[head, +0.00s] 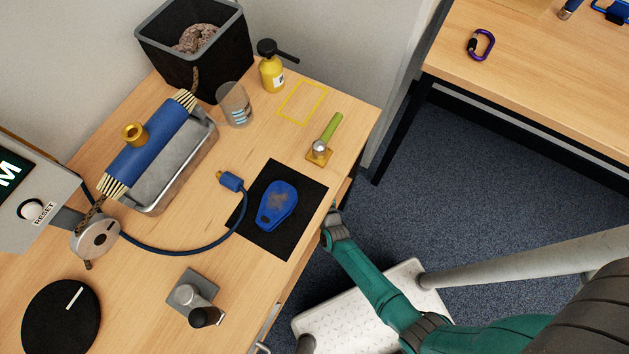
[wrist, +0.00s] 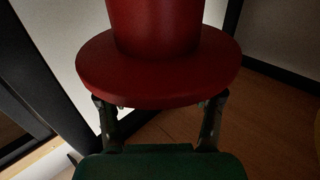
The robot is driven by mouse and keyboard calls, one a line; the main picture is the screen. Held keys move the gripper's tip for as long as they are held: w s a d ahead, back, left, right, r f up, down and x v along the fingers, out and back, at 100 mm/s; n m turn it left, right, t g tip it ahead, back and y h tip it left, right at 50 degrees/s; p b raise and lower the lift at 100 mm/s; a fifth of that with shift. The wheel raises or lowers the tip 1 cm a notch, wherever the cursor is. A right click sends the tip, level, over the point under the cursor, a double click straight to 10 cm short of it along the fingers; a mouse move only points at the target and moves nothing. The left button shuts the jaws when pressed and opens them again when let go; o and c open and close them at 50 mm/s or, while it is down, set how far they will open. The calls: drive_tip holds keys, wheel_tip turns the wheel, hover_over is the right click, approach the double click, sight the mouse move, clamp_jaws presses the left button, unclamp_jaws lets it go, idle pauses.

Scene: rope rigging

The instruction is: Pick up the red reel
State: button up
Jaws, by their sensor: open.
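The red reel (wrist: 155,72) fills the upper middle of the wrist view, with a wide round flange and a narrower drum rising from it. It is not visible in the head view. My gripper (wrist: 160,101) is open, its two dark fingers apart at the near edge of the flange, one toward each side. The fingertips are at or just under the flange edge; I cannot tell whether they touch it. In the head view my teal arm reaches to the table's right edge, and the gripper itself is hidden there.
The wooden table (head: 150,255) holds a black mat (head: 286,244) with a blue device (head: 278,205), a metal tray (head: 203,150), a black bin (head: 217,75) and a yellow bottle (head: 271,73). A white step (head: 345,325) stands beside the table. Another table (head: 530,80) is at upper right.

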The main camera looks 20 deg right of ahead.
clamp_jaws()
drive_tip(key=shift+r, duration=0.15)
